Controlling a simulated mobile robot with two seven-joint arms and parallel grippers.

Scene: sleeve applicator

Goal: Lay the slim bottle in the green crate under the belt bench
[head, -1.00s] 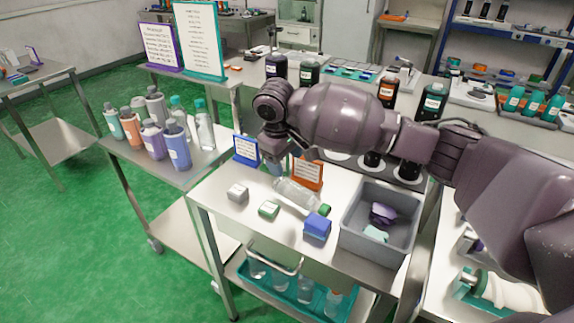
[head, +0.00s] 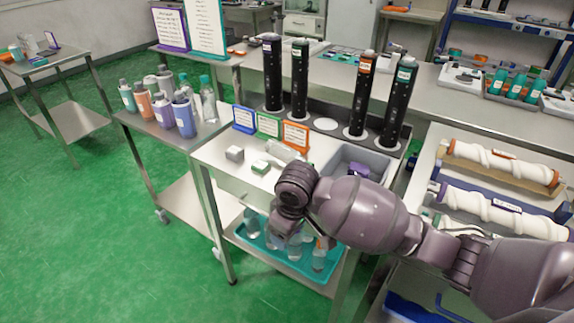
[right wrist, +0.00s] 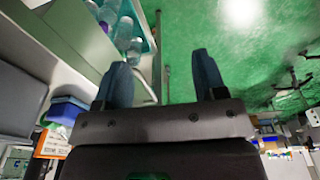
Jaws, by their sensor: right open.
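A clear bottle (head: 285,152) lies on the bench top, partly hidden behind my right arm; I cannot tell if it is the slim bottle. A teal-green crate (head: 250,246) on the shelf under this bench holds several clear bottles (head: 319,256); the bottles also show at the upper left of the right wrist view (right wrist: 122,35). My right gripper (right wrist: 162,80) is open and empty, its fingers over green floor in the wrist view. In the head view it is beside the bench front, its fingers hidden by my wrist. My left gripper is not in view.
A grey bin (head: 372,160) is partly behind my arm. A grey block (head: 235,153) and a green-and-white block (head: 260,167) lie on the bench. Sign cards (head: 268,125) and tall black cylinders (head: 362,95) stand behind.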

